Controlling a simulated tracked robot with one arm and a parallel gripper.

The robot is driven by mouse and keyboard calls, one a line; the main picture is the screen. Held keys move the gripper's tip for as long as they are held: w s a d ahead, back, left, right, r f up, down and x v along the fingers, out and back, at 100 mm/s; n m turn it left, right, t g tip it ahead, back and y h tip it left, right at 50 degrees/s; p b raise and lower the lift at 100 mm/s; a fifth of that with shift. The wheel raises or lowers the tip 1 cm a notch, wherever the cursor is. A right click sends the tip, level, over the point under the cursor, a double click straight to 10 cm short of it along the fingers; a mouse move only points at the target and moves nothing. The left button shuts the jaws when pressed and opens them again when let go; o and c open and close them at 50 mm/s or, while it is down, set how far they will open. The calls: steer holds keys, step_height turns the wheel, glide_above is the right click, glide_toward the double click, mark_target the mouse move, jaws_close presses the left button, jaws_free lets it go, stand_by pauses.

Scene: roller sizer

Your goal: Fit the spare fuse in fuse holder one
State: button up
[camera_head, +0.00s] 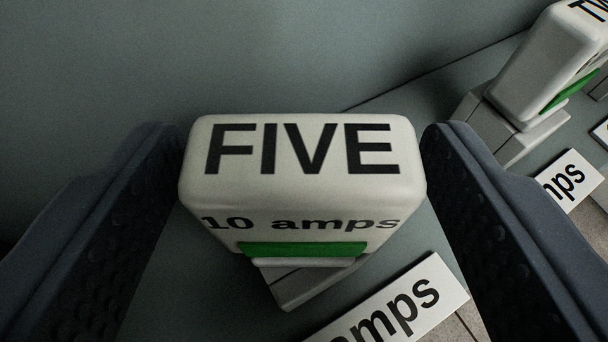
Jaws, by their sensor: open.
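A pale block marked FIVE and 10 amps (300,190) stands in the middle of the view, with a green strip (305,249) low on its front. It sits on a grey base (305,285). My gripper (300,145) is open, with one dark finger on each side of the block. I cannot see a thing labelled as fuse holder one, and I cannot tell whether a spare fuse is in view.
A second pale block (545,65) with a green strip stands at upper right, its label starting TW. White plates reading amps lie at the front (395,305) and at right (570,182). A plain grey wall (250,50) is behind.

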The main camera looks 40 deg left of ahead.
steer(key=shift+s, duration=0.1)
steer(key=b+v, duration=0.5)
steer(key=v, duration=0.8)
steer(key=shift+d, duration=0.35)
steer(key=shift+s+r, duration=0.1)
steer(key=shift+s, duration=0.05)
